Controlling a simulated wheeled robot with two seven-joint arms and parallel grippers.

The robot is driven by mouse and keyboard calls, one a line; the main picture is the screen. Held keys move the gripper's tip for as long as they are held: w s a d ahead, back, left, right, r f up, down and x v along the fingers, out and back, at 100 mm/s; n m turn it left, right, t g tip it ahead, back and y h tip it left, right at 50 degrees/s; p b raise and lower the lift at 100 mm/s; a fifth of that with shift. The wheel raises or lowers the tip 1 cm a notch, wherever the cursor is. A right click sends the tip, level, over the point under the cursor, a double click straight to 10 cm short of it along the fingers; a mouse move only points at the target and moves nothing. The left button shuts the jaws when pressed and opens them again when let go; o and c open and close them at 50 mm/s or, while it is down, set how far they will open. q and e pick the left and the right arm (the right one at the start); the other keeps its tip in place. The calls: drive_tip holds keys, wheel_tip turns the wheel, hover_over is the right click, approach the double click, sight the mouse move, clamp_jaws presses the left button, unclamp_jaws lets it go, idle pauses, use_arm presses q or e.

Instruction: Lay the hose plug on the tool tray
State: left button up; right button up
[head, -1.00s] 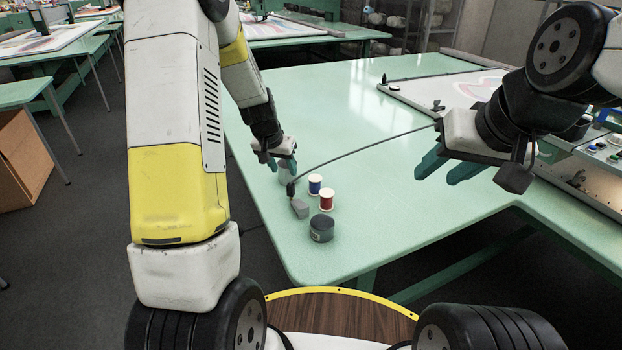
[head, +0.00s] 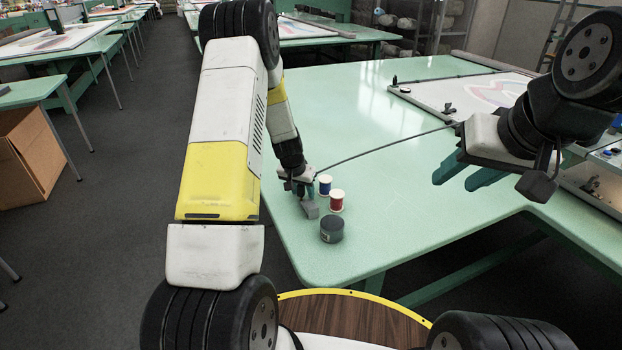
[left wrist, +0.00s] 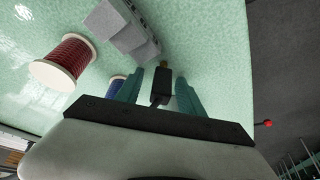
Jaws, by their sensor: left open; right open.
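The hose plug (left wrist: 161,86) is a black body with a brass-coloured tip, seen between the teal fingers of my left gripper (left wrist: 160,76) in the left wrist view. Those fingers stand on either side of it and are open. In the head view my left gripper (head: 303,189) is low over the table's left side and hides most of the plug. The black hose (head: 385,145) runs from there to the right. My right gripper (head: 455,181) is open and empty above the table at the right. I cannot make out the tool tray for certain.
A grey stepped block (head: 310,209) sits just in front of my left gripper. A blue spool (head: 325,185), a red spool (head: 337,200) and a dark round tin (head: 332,229) stand close by on the green table (head: 390,230). A framed panel (head: 470,95) lies at the back right.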

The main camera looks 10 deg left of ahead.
use_arm(q)
clamp_jaws()
